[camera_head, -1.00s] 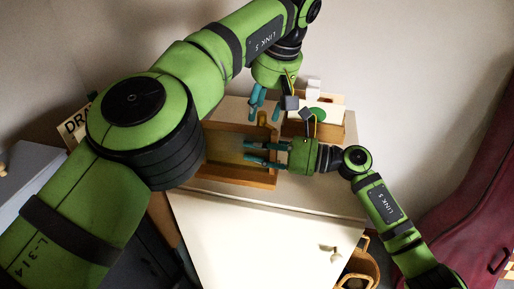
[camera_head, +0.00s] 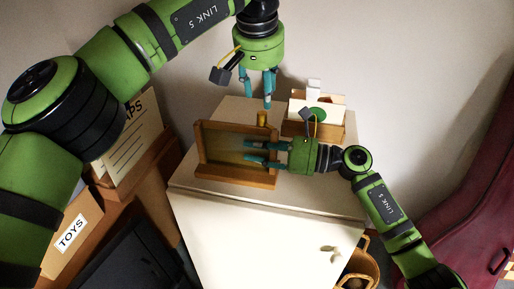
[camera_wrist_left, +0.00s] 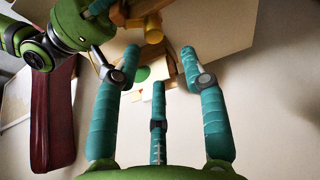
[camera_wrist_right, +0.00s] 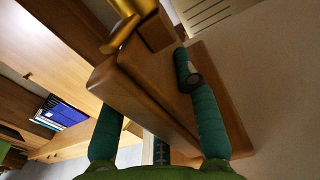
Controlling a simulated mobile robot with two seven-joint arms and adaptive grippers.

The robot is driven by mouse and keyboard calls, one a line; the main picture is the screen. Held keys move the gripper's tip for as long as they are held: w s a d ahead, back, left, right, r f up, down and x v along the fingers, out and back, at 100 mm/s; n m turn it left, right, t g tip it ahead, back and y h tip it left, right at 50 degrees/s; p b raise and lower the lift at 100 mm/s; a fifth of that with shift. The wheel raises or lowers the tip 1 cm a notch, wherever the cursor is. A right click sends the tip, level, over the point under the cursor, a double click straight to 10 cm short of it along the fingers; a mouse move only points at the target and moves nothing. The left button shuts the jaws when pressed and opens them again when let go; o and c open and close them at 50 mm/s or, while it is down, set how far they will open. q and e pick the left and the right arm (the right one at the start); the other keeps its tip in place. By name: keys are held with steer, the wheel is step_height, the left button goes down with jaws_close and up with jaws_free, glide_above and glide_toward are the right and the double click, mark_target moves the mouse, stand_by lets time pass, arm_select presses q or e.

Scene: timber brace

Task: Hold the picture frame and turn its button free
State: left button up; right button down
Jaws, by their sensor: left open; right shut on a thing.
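The wooden picture frame (camera_head: 235,178) stands on the white cabinet top. The brass-yellow button (camera_head: 262,118) is at its upper right edge; it also shows in the left wrist view (camera_wrist_left: 153,30) and in the right wrist view (camera_wrist_right: 122,32). My right gripper (camera_head: 250,152) is shut on the right side of the frame, with its fingers on the wood (camera_wrist_right: 150,75). My left gripper (camera_head: 261,92) is open and empty, pointing down above the button and apart from it.
A small wooden box (camera_head: 330,120) with a green disc stands behind, to the right of the frame. The white cabinet (camera_head: 255,225) has a clear top at the front right. A wicker basket (camera_head: 362,270) is by its right side. A box marked TOYS (camera_head: 72,233) is at left.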

mark_target(263, 113)
arm_select(q)
steer(key=shift+f, duration=2.45)
steer(key=c, duration=0.7)
steer(key=n+y, duration=0.1)
steer(key=n, duration=0.5)
steer(key=shift+d+y, duration=0.15)
steer(key=shift+y, duration=0.25)
steer(key=shift+c, duration=0.2)
steer(key=o, duration=0.7)
steer(key=shift+o, duration=0.2)
steer(key=shift+r, duration=0.1)
steer(key=shift+r, duration=2.95)
